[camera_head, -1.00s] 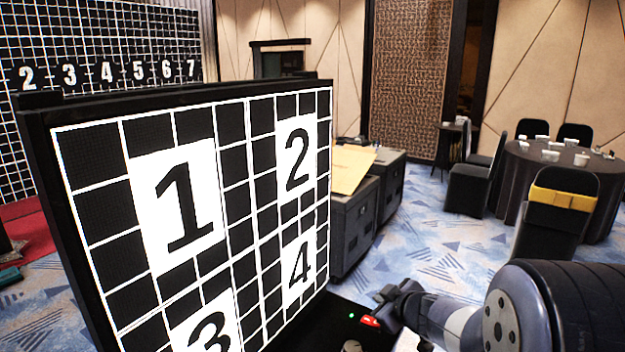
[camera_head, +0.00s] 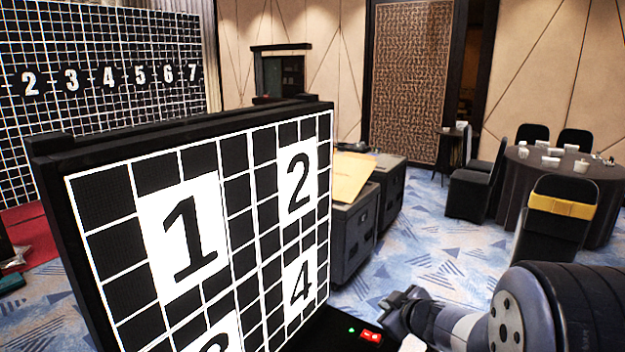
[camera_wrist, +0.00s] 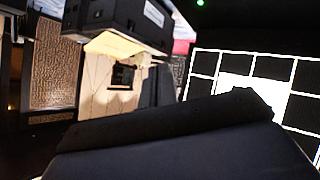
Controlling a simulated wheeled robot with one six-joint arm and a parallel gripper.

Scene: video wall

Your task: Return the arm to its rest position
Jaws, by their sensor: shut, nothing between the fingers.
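My gripper (camera_head: 396,312) shows at the lower right of the head view, shut and empty, just right of a red switch (camera_head: 370,336) and apart from it in the picture. My arm (camera_head: 510,318) reaches in from the lower right corner. In the wrist view the dark body of my gripper (camera_wrist: 180,135) fills the lower part; the fingertips cannot be made out there. A black video panel (camera_head: 207,225) with a white grid and large numbers stands left of my gripper. It also shows at the right of the wrist view (camera_wrist: 268,68).
A small green light (camera_head: 351,330) glows beside the switch. Dark cases (camera_head: 352,235) stand behind the panel. A round table (camera_head: 530,172) with cups and black chairs (camera_head: 555,228) is at the right. Patterned carpet lies open between. A larger numbered wall (camera_head: 100,115) is at the back left.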

